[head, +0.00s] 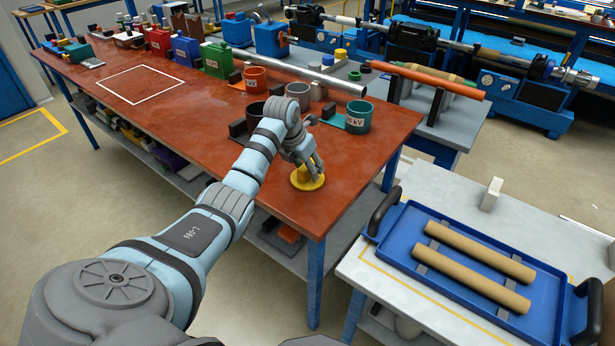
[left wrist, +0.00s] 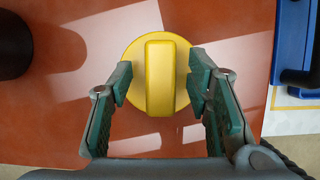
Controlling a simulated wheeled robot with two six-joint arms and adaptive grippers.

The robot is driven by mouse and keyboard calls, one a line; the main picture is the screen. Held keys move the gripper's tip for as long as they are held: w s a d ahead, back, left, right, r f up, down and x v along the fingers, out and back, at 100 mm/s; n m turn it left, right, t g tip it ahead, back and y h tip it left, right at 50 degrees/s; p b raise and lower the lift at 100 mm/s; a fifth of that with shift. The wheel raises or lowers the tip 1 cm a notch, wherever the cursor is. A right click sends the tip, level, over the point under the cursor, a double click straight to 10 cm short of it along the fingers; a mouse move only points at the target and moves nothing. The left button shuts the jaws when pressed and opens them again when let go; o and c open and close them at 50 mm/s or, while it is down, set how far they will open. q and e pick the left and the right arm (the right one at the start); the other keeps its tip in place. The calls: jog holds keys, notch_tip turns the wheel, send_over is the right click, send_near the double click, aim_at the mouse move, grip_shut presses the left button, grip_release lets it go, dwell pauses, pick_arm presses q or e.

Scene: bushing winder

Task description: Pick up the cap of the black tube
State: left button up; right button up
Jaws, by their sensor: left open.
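A yellow round cap (head: 303,183) with a raised bar across its top sits on the red-brown table near its front right corner. It also shows in the left wrist view (left wrist: 160,110), bar upright in the picture. My left gripper (head: 313,168) is just above the cap. In the left wrist view my left gripper (left wrist: 158,85) is open, with one finger on each side of the bar and a visible gap on both sides. A dark round object (left wrist: 12,45) shows at the left edge there; I cannot tell if it is the black tube. My right gripper is out of view.
A blue tray (head: 400,240) with two brown tubes (head: 480,252) lies on the light table at the right. Table around the cap is clear.

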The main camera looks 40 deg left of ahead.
pick_arm(q)
jog(key=shift+w+f, duration=0.15)
jog(key=shift+f, duration=0.1)
grip_shut()
